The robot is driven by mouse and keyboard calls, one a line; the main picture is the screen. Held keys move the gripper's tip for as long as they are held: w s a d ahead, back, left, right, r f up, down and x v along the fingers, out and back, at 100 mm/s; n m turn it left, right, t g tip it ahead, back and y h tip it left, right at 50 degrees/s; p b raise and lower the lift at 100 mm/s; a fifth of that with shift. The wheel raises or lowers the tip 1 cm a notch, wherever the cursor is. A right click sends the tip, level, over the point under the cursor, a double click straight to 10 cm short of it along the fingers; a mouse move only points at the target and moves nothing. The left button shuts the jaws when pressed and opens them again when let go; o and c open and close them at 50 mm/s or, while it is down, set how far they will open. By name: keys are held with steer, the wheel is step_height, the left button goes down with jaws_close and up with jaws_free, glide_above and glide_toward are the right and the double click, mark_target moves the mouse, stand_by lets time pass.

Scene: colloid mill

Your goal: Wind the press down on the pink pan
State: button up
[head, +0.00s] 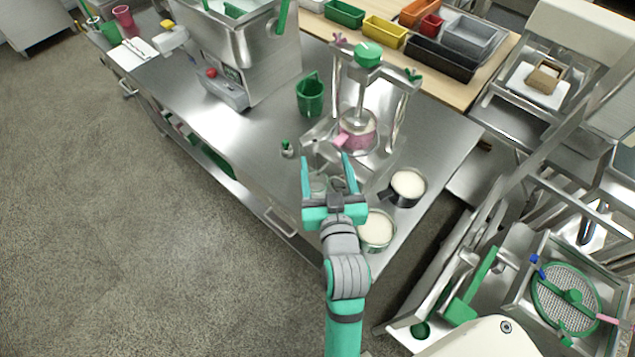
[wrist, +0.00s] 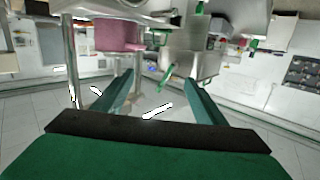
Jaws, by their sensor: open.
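The press (head: 360,100) is a metal frame with a green top hub (head: 368,55), a screw and a plate below it. The pink pan (head: 356,137), with a pink handle and pale contents, sits in the press under the plate. Whether the plate touches the contents I cannot tell. In the wrist view the pink pan (wrist: 105,36) shows at the upper left. My gripper (head: 330,163) is open and empty, just in front of and below the pan in the picture. Its two teal fingers also show in the wrist view (wrist: 157,90), with nothing between them.
A dark-handled pan (head: 407,186) and another pale-filled pan (head: 376,230) stand right of my gripper near the bench edge. A green jug (head: 310,95), a small green-topped item (head: 287,148) and a large steel machine (head: 235,50) stand to the left. Coloured bins line the back.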

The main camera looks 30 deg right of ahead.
steer(key=shift+s+a+f, duration=0.5)
steer(key=shift+a+f, duration=0.15)
steer(key=shift+f, duration=0.1)
steer(key=shift+s+a+f, duration=0.45)
steer(key=shift+a+f, duration=0.2)
steer(key=shift+f, duration=0.1)
